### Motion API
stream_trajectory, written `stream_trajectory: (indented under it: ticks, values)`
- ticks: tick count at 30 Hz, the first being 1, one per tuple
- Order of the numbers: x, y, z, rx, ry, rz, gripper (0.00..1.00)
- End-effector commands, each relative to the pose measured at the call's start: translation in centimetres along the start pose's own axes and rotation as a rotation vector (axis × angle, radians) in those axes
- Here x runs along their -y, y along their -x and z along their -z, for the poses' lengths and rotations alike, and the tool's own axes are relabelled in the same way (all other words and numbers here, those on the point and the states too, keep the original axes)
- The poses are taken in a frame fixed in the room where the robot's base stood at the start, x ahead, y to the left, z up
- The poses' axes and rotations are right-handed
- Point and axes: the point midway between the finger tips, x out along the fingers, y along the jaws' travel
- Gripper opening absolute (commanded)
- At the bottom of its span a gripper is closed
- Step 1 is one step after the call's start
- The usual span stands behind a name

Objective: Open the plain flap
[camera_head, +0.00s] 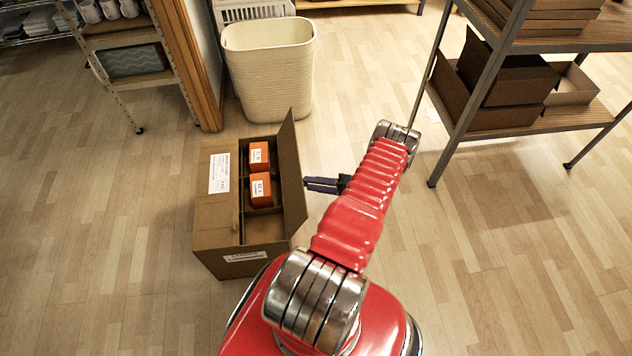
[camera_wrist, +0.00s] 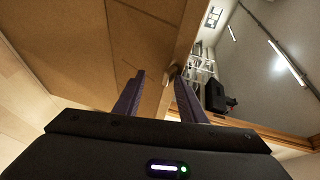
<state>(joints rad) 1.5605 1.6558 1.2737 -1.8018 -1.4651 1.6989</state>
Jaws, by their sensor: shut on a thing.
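The cardboard box (camera_head: 220,222) stands on the floor. Its right flap, the plain flap (camera_head: 291,170), has no label and stands raised, leaning a little outward. The left flap (camera_head: 222,190) bears a white label and lies flat over the left half. My gripper (camera_head: 308,184) is at the outer right side of the plain flap. In the wrist view my gripper (camera_wrist: 160,98) has one finger on each side of the plain flap's edge (camera_wrist: 182,45), shut on it. The exact contact is hard to see.
Two orange cartons (camera_head: 260,190) sit in the box's open half, which has dividers. A cream bin (camera_head: 268,68) stands behind the box. A shelf rack (camera_head: 482,110) with cardboard boxes is at right, a wheeled rack (camera_head: 125,60) at left. Floor to the box's left is clear.

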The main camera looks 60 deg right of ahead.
Motion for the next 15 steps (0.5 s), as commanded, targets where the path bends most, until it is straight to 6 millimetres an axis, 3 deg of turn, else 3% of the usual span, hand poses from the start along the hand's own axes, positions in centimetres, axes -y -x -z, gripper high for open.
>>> stream_trajectory:
  ticks: [1,4,5,15]
  values:
    - [-1.25,-0.67,-0.92,0.01,-0.012,-0.028,0.0]
    - [-1.25,-0.69,-0.98,0.011,-0.012,-0.028,0.0]
    - [-1.23,-0.69,-1.0,0.012,-0.012,-0.027,0.35]
    - [-1.26,-0.63,-1.18,0.015,-0.013,-0.027,0.35]
